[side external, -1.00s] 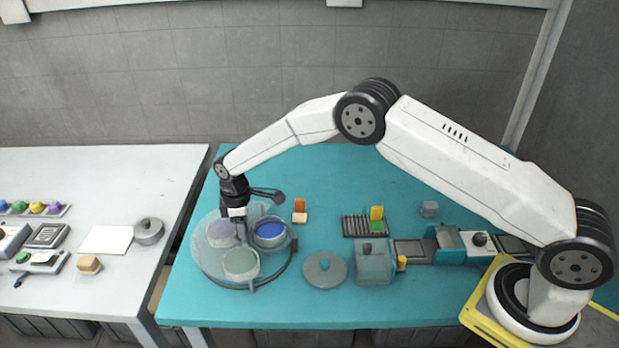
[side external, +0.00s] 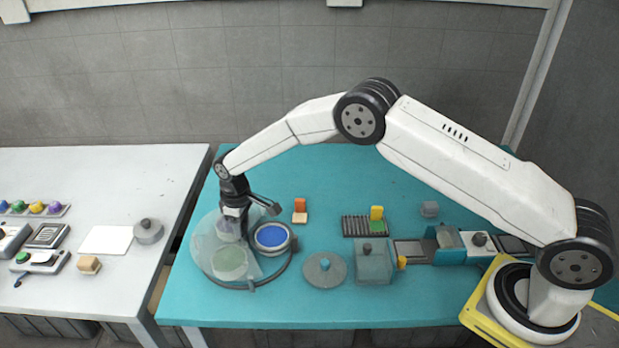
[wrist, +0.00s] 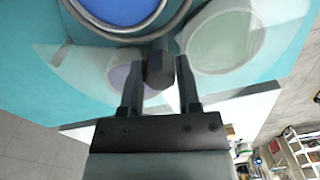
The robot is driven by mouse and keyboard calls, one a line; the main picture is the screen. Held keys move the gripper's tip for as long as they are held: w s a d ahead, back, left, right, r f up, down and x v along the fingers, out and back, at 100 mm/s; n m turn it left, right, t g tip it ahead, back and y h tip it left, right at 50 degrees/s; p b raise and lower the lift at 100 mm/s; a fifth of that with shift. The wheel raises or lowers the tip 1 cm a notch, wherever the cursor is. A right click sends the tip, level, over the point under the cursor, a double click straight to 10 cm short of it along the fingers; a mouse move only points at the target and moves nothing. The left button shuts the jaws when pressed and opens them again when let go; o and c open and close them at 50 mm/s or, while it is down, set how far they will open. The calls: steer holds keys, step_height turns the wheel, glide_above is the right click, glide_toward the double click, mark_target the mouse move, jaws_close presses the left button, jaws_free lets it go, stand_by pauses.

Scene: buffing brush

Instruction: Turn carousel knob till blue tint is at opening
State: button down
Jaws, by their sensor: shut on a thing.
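The round carousel (side external: 203,262) stands at the left of the teal table under a clear cover. The blue tint (side external: 272,236) is on its right side and looks bright and uncovered, in the gap of the cover. The green tint (side external: 229,263) at the front and the purple tint (side external: 228,232) behind look hazy under the cover. My gripper (wrist: 158,72) points down at the carousel's middle and is shut on the dark knob (wrist: 156,67). In the wrist view the blue tint (wrist: 122,8) shows clear, beside the pale green tint (wrist: 222,42).
A grey round lid (side external: 325,270), a clear box (side external: 374,265) and a slotted rack (side external: 362,227) stand right of the carousel. Small orange and tan blocks (side external: 300,211) lie behind it. A white table (side external: 120,280) adjoins on the left.

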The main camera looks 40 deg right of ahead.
steer(key=shift+m, duration=0.6)
steer(key=shift+c, duration=1.6)
jaws_free()
steer(key=shift+r, duration=0.15)
steer(key=shift+r, duration=3.8)
